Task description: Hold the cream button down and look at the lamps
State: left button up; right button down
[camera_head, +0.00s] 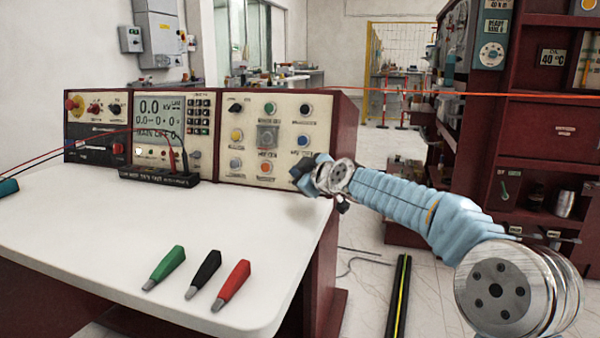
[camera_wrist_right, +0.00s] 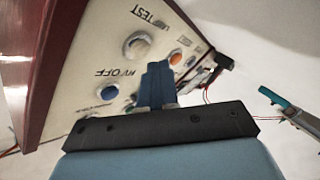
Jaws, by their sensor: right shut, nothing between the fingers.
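The console (camera_head: 340,125) stands on the white bench, its panel carrying several round buttons and lamps. A cream button (camera_wrist_right: 137,45) beside the "LAMP TEST" label shows in the right wrist view. My right gripper (camera_head: 302,172) is at the panel's lower right in the head view and hides that corner. In the right wrist view the right gripper (camera_wrist_right: 158,68) is shut and empty, its tips close beside the cream button; contact cannot be told. A blue button (camera_head: 303,141), an orange one (camera_head: 266,168) and a yellow one (camera_head: 237,135) show. Whether any is lit is unclear.
A black box (camera_head: 158,177) with leads stands before the console. Green (camera_head: 165,266), black (camera_head: 204,273) and red (camera_head: 232,284) handled pieces lie on the white bench top (camera_head: 80,235). A dark red cabinet (camera_head: 540,120) stands at right.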

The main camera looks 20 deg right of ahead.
jog(key=shift+s+a+r+p, duration=0.3)
jog(key=shift+s+a+p, duration=0.15)
jog(key=shift+s, duration=0.15)
jog(key=shift+s+a+r+p, duration=0.3)
jog(key=shift+s+a+p, duration=0.1)
jog(key=shift+s, duration=0.2)
jog(key=shift+s+a+r+p, duration=0.15)
jog(key=shift+s+a+p, duration=0.3)
jog(key=shift+s, duration=0.35)
